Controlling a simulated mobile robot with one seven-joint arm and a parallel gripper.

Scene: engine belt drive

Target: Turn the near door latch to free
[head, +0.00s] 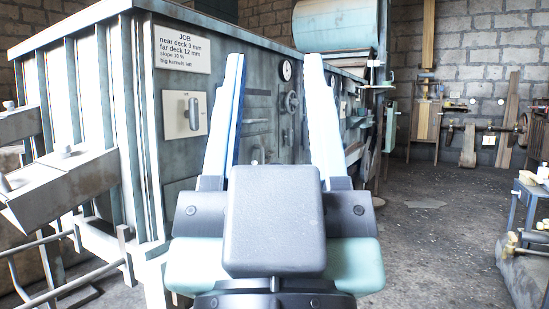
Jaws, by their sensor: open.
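My gripper (274,62) fills the middle of the head view. Its two long fingers are spread wide apart with nothing between them. To its left is the grey-green side of a large machine (140,110). A pale plate with a grey, upright latch handle (194,114) is fixed on that side, under the job sign. The left finger is to the right of the latch in the picture, and I see no contact. The gripper hides part of the machine's side behind it. Small print on the latch plate is too small to read.
The job sign (184,44) hangs above the latch. A gauge (286,70) and a handwheel (290,102) are farther along the machine. A pale drum (336,24) sits on top. A bench (528,200) stands at the right edge. The concrete floor (430,240) between is mostly clear.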

